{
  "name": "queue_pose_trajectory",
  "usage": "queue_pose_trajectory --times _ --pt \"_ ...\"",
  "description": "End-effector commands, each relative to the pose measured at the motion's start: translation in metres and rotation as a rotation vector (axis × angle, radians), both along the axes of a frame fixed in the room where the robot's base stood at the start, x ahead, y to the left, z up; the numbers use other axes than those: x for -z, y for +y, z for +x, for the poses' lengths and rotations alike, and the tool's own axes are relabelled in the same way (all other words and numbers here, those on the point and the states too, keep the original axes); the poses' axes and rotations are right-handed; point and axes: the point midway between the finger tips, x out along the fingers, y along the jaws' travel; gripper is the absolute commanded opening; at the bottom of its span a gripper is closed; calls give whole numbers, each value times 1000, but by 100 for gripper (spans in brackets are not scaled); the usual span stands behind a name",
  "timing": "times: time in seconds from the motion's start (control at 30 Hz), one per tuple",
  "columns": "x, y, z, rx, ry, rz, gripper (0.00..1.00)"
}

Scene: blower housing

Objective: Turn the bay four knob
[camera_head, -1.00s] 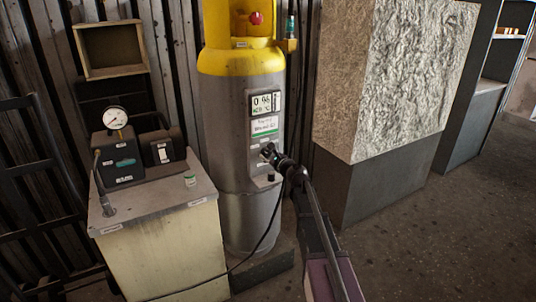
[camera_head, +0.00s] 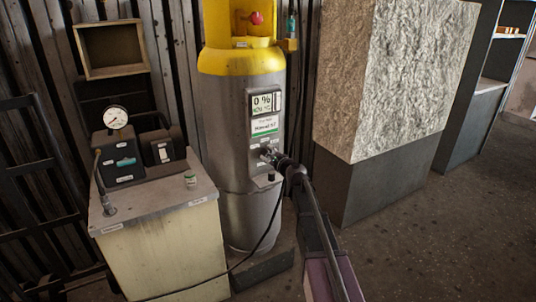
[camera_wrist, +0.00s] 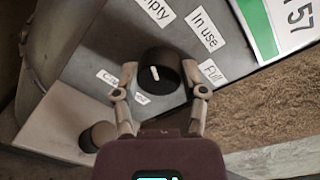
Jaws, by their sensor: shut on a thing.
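A black round knob (camera_wrist: 160,66) with a white pointer mark sits on a grey panel of the cylinder, in the wrist view. My gripper (camera_wrist: 160,76) is shut on it, one finger on each side. Labels around it read "In use", "Full" and one partly cut "Empty"; others behind the left finger are hard to read. In the head view my gripper (camera_head: 267,155) is at the front of the grey cylinder (camera_head: 225,130) with the yellow top, below its display (camera_head: 262,104). No "bay four" lettering can be read.
A second, smaller dark knob or button (camera_wrist: 98,136) is near my left finger. A cream cabinet (camera_head: 170,250) with a gauge box (camera_head: 118,150) stands left of the cylinder. A rough stone-like block (camera_head: 400,75) on a dark base is on the right. Floor is free at lower right.

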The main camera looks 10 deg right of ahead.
Motion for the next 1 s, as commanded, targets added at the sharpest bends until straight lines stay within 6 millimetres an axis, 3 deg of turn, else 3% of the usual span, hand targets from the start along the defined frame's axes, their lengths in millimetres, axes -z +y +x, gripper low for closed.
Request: queue_pose_trajectory --times 0.03,0.13,0.67,1.0 --pt "-1 -1 3 3 -1 1 61" --pt "-1 -1 2 3 -1 1 90" --pt "0 0 0 1 4 10 90" --pt "0 -1 0 0 42 129 90"
